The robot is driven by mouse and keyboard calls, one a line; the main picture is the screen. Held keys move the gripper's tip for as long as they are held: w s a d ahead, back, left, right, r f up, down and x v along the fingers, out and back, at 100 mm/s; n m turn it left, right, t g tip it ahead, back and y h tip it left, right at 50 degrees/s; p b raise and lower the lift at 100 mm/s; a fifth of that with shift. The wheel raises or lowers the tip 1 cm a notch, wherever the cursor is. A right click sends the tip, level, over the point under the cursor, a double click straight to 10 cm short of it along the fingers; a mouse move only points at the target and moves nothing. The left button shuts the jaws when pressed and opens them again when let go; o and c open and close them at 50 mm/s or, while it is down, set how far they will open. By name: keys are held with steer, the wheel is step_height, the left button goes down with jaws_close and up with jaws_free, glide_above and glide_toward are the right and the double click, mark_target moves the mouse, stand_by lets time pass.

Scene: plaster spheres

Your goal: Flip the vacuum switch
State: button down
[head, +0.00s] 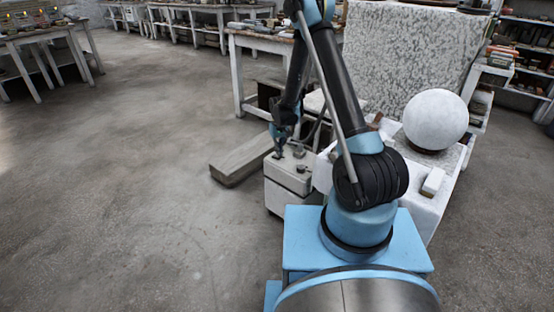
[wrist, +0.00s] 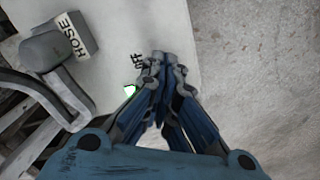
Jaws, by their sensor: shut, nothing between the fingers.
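The vacuum is a pale box-shaped unit (head: 290,172) on the floor, left of my arm's base in the head view. Its light top (wrist: 120,20) fills the upper middle of the wrist view. My gripper (wrist: 165,62) is shut and empty over this top, close to the printed word OFF (wrist: 139,62). In the head view my gripper (head: 279,150) points down at the unit's top left. Contact with the top cannot be told.
A grey hose fitting (wrist: 45,50) with a HOSE label (wrist: 74,40) and a dark curved hose (wrist: 45,95) lie left in the wrist view. A long block (head: 240,160) lies beside the vacuum. A white sphere (head: 435,119) stands at right. The left floor is open.

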steer(key=shift+f, duration=0.9)
stand_by(0.6)
steer(key=shift+r, duration=3.55)
